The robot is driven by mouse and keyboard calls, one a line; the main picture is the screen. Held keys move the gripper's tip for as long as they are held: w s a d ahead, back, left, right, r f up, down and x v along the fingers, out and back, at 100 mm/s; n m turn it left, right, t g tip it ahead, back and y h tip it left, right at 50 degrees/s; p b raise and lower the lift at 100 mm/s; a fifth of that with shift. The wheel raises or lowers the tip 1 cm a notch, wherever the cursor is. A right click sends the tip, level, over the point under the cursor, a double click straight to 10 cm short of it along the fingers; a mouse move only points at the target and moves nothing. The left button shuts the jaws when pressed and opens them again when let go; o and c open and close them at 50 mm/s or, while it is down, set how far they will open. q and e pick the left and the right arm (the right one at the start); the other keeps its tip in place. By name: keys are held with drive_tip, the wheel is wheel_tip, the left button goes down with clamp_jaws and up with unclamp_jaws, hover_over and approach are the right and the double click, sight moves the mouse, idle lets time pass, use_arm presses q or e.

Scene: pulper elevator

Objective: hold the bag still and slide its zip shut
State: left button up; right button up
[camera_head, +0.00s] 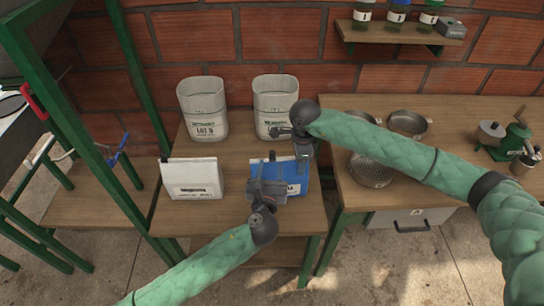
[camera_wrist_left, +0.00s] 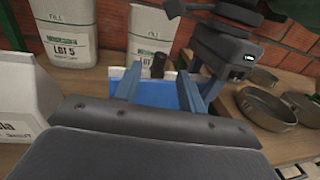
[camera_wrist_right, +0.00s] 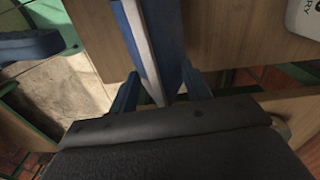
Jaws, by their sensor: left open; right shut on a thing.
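The blue bag (camera_head: 297,172) stands upright on the small table, with a pale strip along its top edge. A dark tab (camera_head: 272,156), seemingly its zip slider, sits on the top edge left of the middle; it also shows in the left wrist view (camera_wrist_left: 158,66). My right gripper (camera_head: 304,158) comes down from above and is shut on the bag's top right end. In the right wrist view the bag's edge (camera_wrist_right: 172,40) runs between its fingers. My left gripper (camera_head: 268,180) is open in front of the bag, hiding much of its face. The tab lies beyond its fingers (camera_wrist_left: 160,88), not gripped.
A white bag (camera_head: 194,180) stands to the left on the same table (camera_head: 228,208). Two pale sacks (camera_head: 203,108) stand behind, against the brick wall. Pans (camera_head: 372,172) lie on the right table. A green metal frame (camera_head: 95,160) stands at the left.

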use_arm(q)
drive_tip(key=shift+s+a, duration=0.15)
drive_tip(key=shift+s, duration=0.9)
drive_tip(key=shift+s+a, duration=0.15)
drive_tip(key=shift+s, duration=0.85)
drive_tip(key=shift+c, duration=0.2)
